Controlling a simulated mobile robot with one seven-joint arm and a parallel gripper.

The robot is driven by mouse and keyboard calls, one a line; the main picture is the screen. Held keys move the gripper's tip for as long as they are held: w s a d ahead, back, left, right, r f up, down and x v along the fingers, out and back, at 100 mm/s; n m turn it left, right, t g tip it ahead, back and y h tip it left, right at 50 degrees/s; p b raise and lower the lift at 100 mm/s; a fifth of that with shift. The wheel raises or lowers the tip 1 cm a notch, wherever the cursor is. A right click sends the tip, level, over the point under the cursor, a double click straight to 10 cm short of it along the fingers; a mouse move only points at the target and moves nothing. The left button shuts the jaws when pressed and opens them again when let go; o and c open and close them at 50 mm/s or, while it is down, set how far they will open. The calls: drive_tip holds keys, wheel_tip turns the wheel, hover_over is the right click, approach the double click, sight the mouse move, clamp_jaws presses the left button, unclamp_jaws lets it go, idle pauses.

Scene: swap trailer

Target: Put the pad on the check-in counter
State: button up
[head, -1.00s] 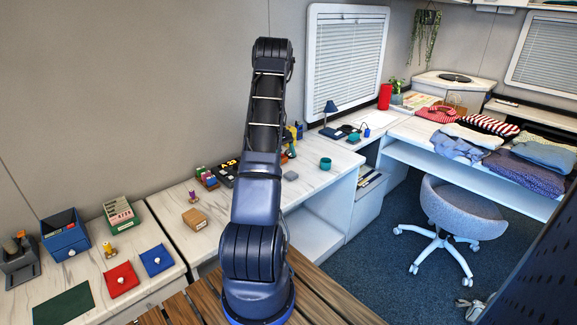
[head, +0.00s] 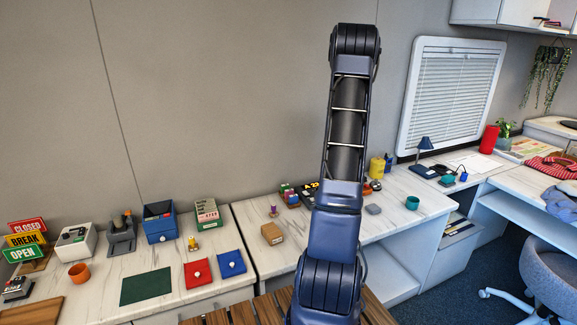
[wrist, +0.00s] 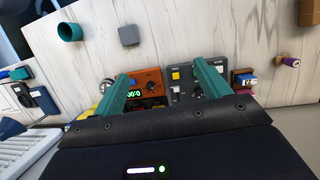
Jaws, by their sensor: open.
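Which thing is the pad is not certain. A small grey square block (head: 373,209) lies on the white marble-look counter (head: 392,228), left of a teal cup (head: 412,203). In the wrist view the grey block (wrist: 128,36) is at the top, apart from my fingers. A flat dark green mat (head: 146,287) lies on the left counter (head: 110,285), which may be the check-in counter. My gripper (wrist: 160,82) shows two teal fingers spread apart with nothing held. Devices with knobs and buttons are below it. In the head view my arm stands upright and the gripper is hidden.
The left counter holds OPEN/BREAK/CLOSED signs (head: 27,241), an orange cup (head: 79,274), a blue box (head: 160,222), and red (head: 198,273) and blue (head: 231,263) squares with white knobs. A cardboard box (head: 272,234) stands near the seam between the counters. A chair (head: 552,250) is at right.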

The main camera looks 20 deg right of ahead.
drive_tip(key=s+a+r+t, duration=0.2)
drive_tip(key=s+a+r, duration=0.3)
drive_tip(key=a+r, duration=0.6)
drive_tip(key=s+a+r+t, duration=0.2)
drive_tip(key=s+a+r, duration=0.3)
drive_tip(key=a, duration=1)
drive_tip(key=s+a+r+t+y, duration=0.1)
drive_tip(key=s+a+t, duration=0.2)
drive_tip(key=s+a, duration=1.3)
drive_tip(key=s, duration=0.3)
drive_tip(key=shift+s+r+t, duration=0.15)
drive_tip(key=shift+s+t, duration=0.15)
drive_tip(key=shift+s, duration=0.1)
